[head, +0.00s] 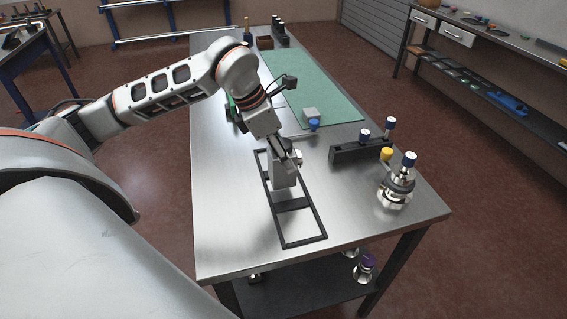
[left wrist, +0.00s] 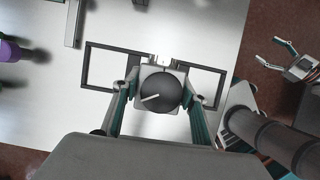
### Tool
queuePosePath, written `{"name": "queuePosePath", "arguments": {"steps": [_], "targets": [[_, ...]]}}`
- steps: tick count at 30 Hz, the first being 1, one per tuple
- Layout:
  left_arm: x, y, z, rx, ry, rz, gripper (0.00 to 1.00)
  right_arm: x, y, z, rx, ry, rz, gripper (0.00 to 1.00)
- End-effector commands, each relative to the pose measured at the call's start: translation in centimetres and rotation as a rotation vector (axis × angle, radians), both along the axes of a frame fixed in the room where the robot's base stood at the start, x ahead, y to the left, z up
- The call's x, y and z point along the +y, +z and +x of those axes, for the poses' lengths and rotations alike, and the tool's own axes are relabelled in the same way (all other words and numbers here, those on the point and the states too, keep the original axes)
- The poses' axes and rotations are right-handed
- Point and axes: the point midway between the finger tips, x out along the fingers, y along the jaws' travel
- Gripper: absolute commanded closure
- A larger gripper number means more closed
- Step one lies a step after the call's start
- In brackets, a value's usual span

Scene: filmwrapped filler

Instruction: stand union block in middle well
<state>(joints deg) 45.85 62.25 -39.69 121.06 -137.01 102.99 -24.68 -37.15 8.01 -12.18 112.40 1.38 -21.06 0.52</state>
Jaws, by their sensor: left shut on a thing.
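The union block (head: 284,177) is a light grey block with a metal fitting on its side in the head view. In the left wrist view it shows from above as a grey block with a dark round face (left wrist: 158,92). My left gripper (head: 286,155) is shut on it, one finger on each side. The black frame (head: 304,242) with wells lies on the table. The block is upright over the middle well and hides most of it; I cannot tell whether its base touches down. The outer wells look empty. My right gripper (left wrist: 272,53) is open and empty, away from the table.
To the right stand a black holder (head: 345,154) with blue-capped parts and a silver valve fitting (head: 397,190). A small grey block (head: 310,114) with a blue knob is near the green mat (head: 335,100). The table's near left area is clear.

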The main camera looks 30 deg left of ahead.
Motion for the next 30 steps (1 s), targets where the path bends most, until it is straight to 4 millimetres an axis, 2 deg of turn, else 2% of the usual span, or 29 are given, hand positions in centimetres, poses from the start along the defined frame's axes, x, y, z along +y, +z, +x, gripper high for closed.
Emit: {"name": "queuePosePath", "arguments": {"steps": [3,7,19,20,21,22,30], "targets": [[0.0,-1.6,0.0,0.002,-0.001,-0.001,1.00,0.0,0.0,0.0,0.000,0.000,0.000,0.28],[0.0,-2.8,0.0,-0.001,0.000,-0.001,1.00,0.0,0.0,0.0,0.000,0.000,0.000,0.28],[0.0,-3.2,0.0,-0.002,-0.001,0.000,1.00,0.0,-0.2,0.0,0.000,0.000,0.000,0.28],[0.0,-3.4,0.0,0.001,-0.001,0.000,0.55,0.0,-0.2,0.0,0.001,0.000,0.000,0.28],[0.0,-3.4,0.0,0.001,-0.001,0.000,0.45,0.0,-0.1,0.0,0.001,0.000,0.000,0.28],[0.0,-3.3,0.0,0.001,-0.001,0.000,0.41,0.0,-0.1,0.0,0.001,0.000,0.000,0.28],[0.0,-3.3,0.0,0.001,0.000,0.000,0.41,0.0,-0.1,0.0,0.001,0.000,0.000,0.28]]}}
